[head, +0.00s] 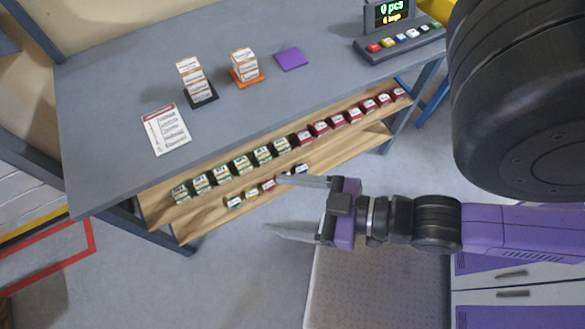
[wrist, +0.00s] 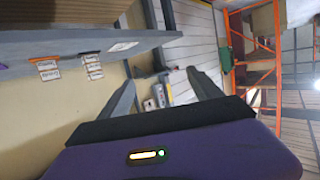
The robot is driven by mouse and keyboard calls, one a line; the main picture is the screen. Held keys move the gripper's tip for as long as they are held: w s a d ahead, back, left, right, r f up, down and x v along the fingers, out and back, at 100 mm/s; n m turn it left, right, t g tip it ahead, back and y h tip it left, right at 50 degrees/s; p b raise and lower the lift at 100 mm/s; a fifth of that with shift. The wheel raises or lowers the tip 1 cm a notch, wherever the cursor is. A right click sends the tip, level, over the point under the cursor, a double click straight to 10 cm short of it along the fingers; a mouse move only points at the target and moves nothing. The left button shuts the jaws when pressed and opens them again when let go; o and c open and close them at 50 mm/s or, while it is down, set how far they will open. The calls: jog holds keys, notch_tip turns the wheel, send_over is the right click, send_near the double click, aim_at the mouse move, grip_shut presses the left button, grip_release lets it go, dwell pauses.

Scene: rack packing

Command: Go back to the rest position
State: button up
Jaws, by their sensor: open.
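My gripper (head: 300,208) is open and empty in the head view. Its two pale fingers point left, in front of the lower shelf of the workbench, apart from the boxes there. In the wrist view my gripper (wrist: 160,90) shows two spread fingers with nothing between them. My purple arm reaches in from the right in the head view.
The grey bench top (head: 240,110) bears stacked boxes on a black mat (head: 203,99) and an orange mat (head: 248,80), a purple mat (head: 291,59), a paper list (head: 166,130) and a button panel (head: 402,45). Wooden shelves (head: 160,213) below hold small boxes.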

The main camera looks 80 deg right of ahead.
jog(key=shift+s+a+r+y, duration=0.3)
jog(key=shift+s+a+r, duration=0.15)
jog(key=shift+s, duration=0.25)
